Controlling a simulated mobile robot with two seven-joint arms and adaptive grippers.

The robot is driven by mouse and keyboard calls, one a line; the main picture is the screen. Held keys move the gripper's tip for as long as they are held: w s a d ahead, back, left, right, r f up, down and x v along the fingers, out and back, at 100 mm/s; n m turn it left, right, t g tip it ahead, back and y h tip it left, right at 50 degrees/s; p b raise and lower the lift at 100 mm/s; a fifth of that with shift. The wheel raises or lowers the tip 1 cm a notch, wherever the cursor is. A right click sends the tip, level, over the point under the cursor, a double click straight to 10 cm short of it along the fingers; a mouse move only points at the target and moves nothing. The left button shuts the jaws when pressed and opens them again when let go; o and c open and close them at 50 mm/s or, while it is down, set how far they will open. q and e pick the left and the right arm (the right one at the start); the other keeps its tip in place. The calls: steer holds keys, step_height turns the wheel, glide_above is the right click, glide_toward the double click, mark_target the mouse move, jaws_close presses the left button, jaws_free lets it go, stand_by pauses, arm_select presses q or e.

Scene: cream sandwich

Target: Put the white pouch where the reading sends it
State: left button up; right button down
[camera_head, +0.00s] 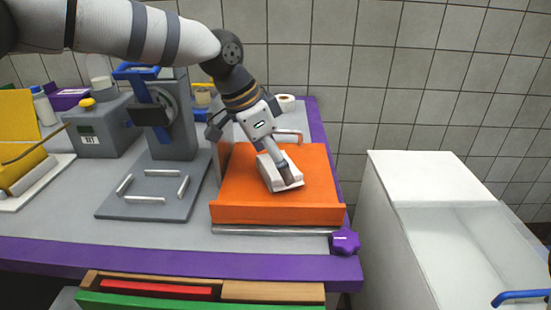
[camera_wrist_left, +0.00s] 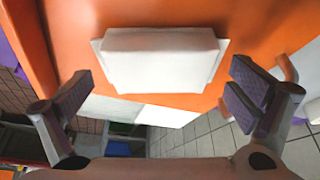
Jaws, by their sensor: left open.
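The white pouch (camera_head: 266,173) lies on top of the orange block-like platform (camera_head: 235,190) near the right end of the bench. It also shows in the left wrist view (camera_wrist_left: 160,62), flat and pale with a flanged edge. My left gripper (camera_head: 284,174) is directly at the pouch, reaching down from above. In the left wrist view its fingers (camera_wrist_left: 160,92) are spread wide, one on each side of the pouch and apart from it. A grey box with a yellow knob (camera_head: 100,122) bears a small dark display (camera_head: 88,141), too small to read surely. My right gripper is not in view.
A grey press-like stand (camera_head: 175,135) with a blue lever is left of the platform, behind a dark plate with metal bars (camera_head: 145,199). A white chest with a clear lid (camera_head: 455,240) stands right, beyond a gap. A purple knob (camera_head: 345,241) sticks out at the bench corner.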

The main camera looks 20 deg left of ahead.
arm_select(q)
steer(key=shift+r, duration=0.15)
steer(key=p+v, duration=0.1)
steer(key=v, duration=1.1)
